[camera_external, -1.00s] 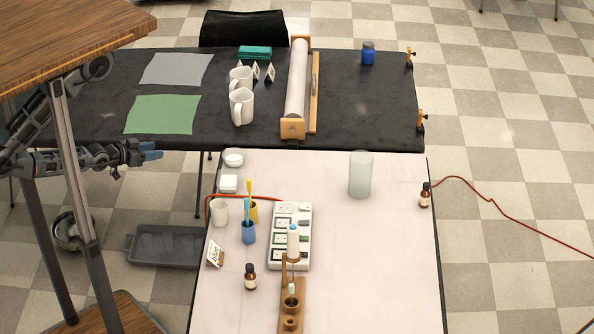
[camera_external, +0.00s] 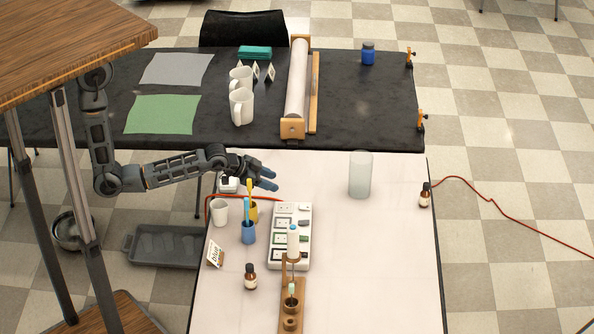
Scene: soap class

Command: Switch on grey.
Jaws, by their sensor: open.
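A white switch panel (camera_external: 305,262) stands on the white table, with several sockets and rocker switches down its length. Some rows look green, dark or grey; I cannot read any labels. A grey switch (camera_external: 304,222) seems to sit at the right of an upper row. My gripper (camera_external: 268,180) is open and empty, up and left of the panel, above the table's far left part. It is apart from the panel.
A frosted cylinder (camera_external: 360,175) stands at right. A red cable (camera_external: 240,197) runs behind the cups.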

